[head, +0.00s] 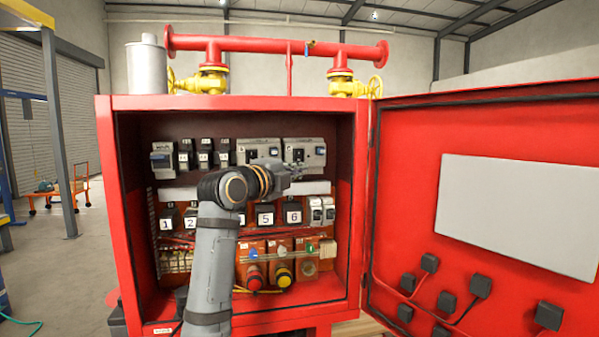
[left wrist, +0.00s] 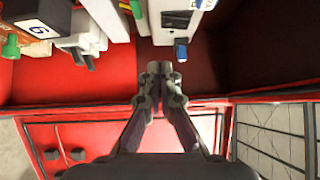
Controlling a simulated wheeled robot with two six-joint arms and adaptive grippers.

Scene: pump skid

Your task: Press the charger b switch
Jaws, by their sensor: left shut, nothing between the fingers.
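Two grey units with dark switches sit side by side in the cabinet's top row, a left grey unit (head: 258,148) and a right grey unit (head: 304,151). Their lettering is too small to read, so I cannot tell which is charger b. My left gripper (head: 300,172) is shut and empty just below the right unit; its arm hides part of the left unit's lower area. In the left wrist view the shut fingertips (left wrist: 160,70) are near a blue-tipped lever (left wrist: 181,51) on a light unit, with a small visible gap. My right gripper does not show.
The red cabinet's door (head: 405,190) stands open on the right. Numbered black switches, such as the one marked 6 (head: 293,213), form a row below. Red (head: 255,279) and yellow (head: 284,277) knobs sit lower. The cabinet's right wall (head: 359,200) is near the gripper.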

